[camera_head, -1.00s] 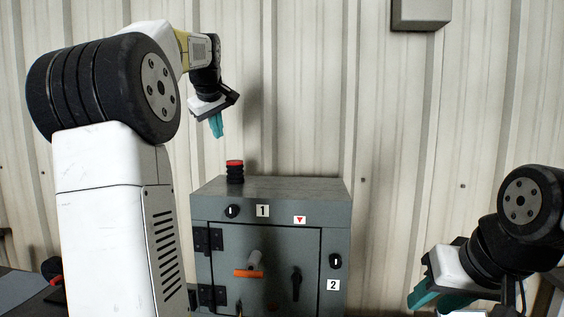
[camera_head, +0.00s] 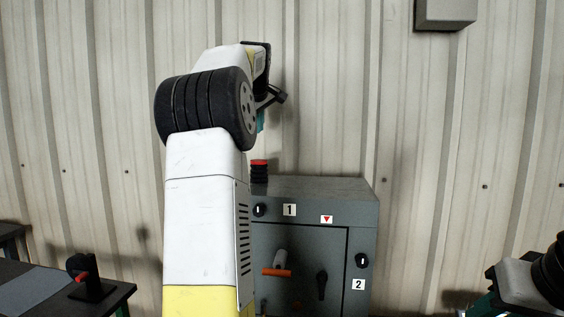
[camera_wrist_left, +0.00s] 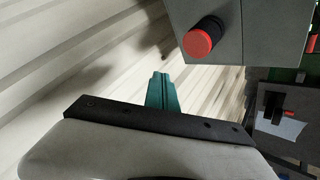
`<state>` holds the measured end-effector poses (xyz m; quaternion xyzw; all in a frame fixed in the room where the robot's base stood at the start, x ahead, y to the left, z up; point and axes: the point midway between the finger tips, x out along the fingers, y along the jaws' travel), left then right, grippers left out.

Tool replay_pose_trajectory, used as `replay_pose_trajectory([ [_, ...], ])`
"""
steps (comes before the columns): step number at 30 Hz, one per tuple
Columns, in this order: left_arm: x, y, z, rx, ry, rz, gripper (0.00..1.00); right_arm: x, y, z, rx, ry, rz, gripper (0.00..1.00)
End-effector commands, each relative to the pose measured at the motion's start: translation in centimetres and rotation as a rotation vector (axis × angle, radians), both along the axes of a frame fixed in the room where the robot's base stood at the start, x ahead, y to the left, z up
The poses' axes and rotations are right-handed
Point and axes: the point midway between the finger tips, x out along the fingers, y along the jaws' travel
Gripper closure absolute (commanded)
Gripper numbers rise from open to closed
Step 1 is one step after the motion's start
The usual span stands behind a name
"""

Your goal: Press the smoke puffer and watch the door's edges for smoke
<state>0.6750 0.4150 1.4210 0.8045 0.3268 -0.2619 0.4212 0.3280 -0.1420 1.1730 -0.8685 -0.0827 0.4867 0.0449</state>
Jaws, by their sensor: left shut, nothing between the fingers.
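The smoke puffer (camera_head: 259,172), a black ribbed bellows with a red top, stands on the top left of the grey cabinet; its red cap (camera_wrist_left: 203,38) also shows in the left wrist view. My left gripper (camera_head: 260,122) is above the puffer, apart from it, partly hidden by my arm. In the left wrist view its teal fingers (camera_wrist_left: 162,92) are together and empty. The cabinet door (camera_head: 302,245) looks closed; my left arm hides its left edge. No smoke shows at its visible edges. My right gripper (camera_head: 482,304) is partly cut off at lower right; its jaws are unclear.
The door has an orange-tipped handle (camera_head: 277,271) and a black handle (camera_head: 321,284). A dark table (camera_head: 110,296) with a black and red device (camera_head: 88,278) stands at left. A corrugated wall rises behind, with a grey box (camera_head: 445,12) high up.

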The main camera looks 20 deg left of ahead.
Motion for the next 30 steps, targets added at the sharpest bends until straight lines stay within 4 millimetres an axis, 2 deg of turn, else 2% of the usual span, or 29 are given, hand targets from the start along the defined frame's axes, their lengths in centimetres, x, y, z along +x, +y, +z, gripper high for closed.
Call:
replay_pose_trajectory([
  [9,-0.1,-0.1,-4.6,-0.002,0.002,-0.001,1.00,0.0,0.0,0.0,0.000,0.000,0.000,0.64],
  [15,0.0,0.0,-6.5,-0.001,0.001,0.000,1.00,0.0,0.0,0.0,0.000,0.000,0.000,0.64],
  [30,0.0,0.0,-7.2,0.000,-0.001,-0.001,1.00,0.0,0.0,0.0,0.000,0.000,0.000,0.64],
])
